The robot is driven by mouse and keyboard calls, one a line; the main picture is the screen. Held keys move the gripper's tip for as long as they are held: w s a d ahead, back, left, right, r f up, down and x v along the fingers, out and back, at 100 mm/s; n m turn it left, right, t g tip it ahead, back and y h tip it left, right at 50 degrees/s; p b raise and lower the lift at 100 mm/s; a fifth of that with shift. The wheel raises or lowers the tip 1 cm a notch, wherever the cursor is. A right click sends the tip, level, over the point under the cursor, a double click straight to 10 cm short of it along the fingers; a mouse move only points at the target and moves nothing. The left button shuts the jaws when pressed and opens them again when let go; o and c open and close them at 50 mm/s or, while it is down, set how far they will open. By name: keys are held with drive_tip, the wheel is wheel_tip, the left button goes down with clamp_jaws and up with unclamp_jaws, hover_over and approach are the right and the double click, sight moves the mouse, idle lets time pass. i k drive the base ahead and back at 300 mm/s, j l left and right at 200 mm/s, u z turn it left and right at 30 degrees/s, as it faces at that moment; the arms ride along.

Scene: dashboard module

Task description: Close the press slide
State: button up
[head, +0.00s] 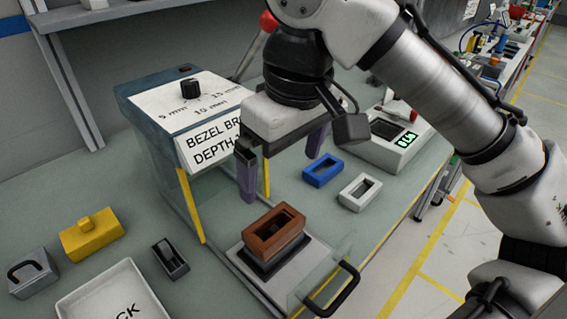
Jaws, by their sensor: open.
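The press (165,145) is a blue-grey housing with a dial on top and a sign that begins "BEZEL BR… DEPTH", partly hidden by my gripper. Its slide (302,280) is pulled out toward the front, with a pale plate and a clear front panel. A black bar handle (344,295) is on that panel. A brown rectangular bezel (274,234) sits on a dark block on the slide. My gripper (283,168) is open and empty, above and behind the bezel in the picture, in front of the press sign. It is apart from the handle.
A blue frame (323,170), a white frame (360,192) and a digital scale (397,141) are to the right. A yellow block (92,234), a grey block (33,273), a black frame (171,259) and a white tray (117,301) are at left. Floor lies beyond the right bench edge.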

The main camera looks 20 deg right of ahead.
sight(292, 285)
drive_tip(key=k, duration=1)
